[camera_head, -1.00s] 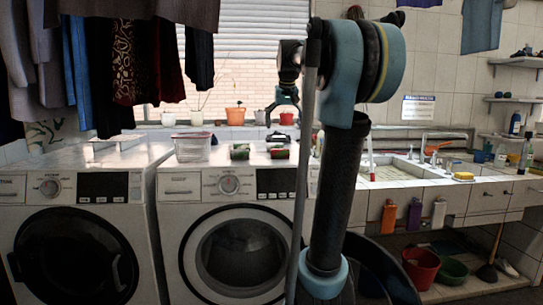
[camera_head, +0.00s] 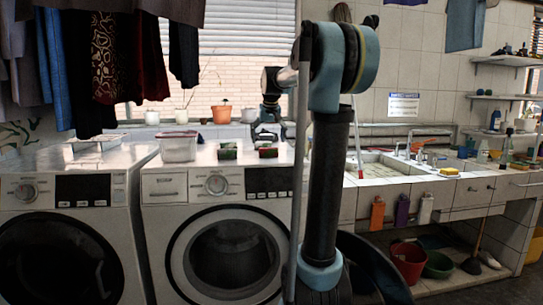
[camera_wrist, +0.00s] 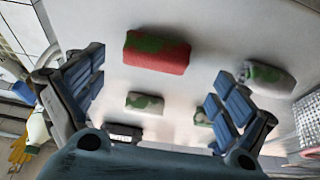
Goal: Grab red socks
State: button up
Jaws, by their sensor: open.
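A red and green bundle (camera_head: 267,151), which looks like the rolled red socks, lies on top of the right washing machine (camera_head: 217,243). In the wrist view the red and green bundle (camera_wrist: 158,52) lies on the white top, toward the upper middle, beyond and between the fingers. My gripper (camera_head: 268,134) is above the machine's top, near the bundle in the head view. In the wrist view my gripper (camera_wrist: 155,95) is open with blue-padded fingers wide apart and nothing held between them.
A green bundle (camera_head: 228,151) lies left of the red one, and a clear tub (camera_head: 179,146) stands farther left. The wrist view shows a green and white bundle (camera_wrist: 145,101) and a grey-green one (camera_wrist: 268,75). Pots (camera_head: 222,114) line the sill behind.

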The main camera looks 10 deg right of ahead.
aim_at(268, 158)
jog(key=shift+d+x, duration=0.15)
jog(key=shift+x, duration=1.35)
jog(key=shift+d+x, duration=0.1)
jog(key=shift+x, duration=1.45)
jog(key=shift+w+r, duration=0.1)
jog(key=shift+w, duration=0.05)
jog(key=shift+c, duration=0.5)
jog(key=c, duration=1)
